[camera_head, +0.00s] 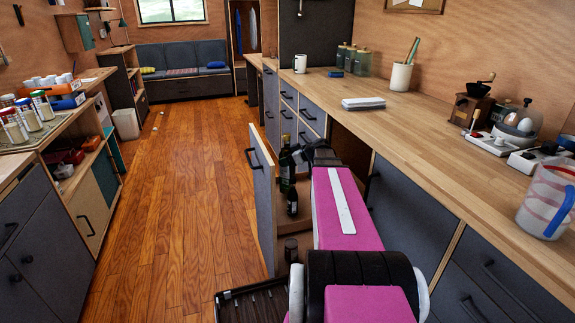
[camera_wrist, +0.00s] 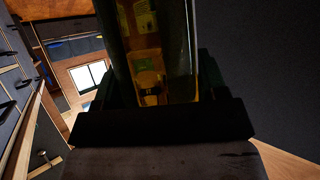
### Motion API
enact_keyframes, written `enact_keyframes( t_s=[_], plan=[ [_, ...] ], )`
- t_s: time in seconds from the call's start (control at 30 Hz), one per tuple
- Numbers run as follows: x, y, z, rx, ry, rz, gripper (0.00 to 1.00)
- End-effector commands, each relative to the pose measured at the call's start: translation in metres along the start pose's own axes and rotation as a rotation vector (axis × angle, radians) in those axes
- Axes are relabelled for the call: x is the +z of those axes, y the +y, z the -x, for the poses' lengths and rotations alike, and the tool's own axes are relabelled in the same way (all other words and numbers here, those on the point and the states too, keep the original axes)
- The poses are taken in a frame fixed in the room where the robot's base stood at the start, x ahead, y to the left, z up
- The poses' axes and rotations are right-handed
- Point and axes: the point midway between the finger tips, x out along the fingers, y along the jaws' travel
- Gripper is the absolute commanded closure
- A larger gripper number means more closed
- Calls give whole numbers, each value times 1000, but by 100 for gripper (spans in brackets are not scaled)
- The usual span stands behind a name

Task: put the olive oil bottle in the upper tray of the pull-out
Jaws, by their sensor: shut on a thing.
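The olive oil bottle (camera_head: 286,168) is dark green glass and stands roughly upright inside the pull-out, just behind its grey front panel (camera_head: 263,195). My gripper (camera_head: 296,155) is shut on it, with the fingers on either side of the glass. In the wrist view the bottle (camera_wrist: 160,45) fills the space between the fingers, and a yellowish label shows. The wooden upper tray (camera_head: 302,222) of the pull-out is partly hidden by my arm. I cannot tell whether the bottle's base touches it.
A smaller dark bottle (camera_head: 292,202) is close below the held one, and a dark jar (camera_head: 291,250) sits lower and nearer. The wooden counter (camera_head: 400,130) is on the right. The floor (camera_head: 180,190) left of the pull-out is clear.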

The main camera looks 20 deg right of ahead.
Motion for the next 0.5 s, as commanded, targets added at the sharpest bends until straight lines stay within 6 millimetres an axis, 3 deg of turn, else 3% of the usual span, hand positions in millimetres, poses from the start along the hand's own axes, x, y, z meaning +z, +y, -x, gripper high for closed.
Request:
enact_keyframes(
  t_s=[0.2,0.5],
  plan=[
    [19,0,-11,0,3,-2,100],
    [20,0,-11,1,3,0,100]
  ],
)
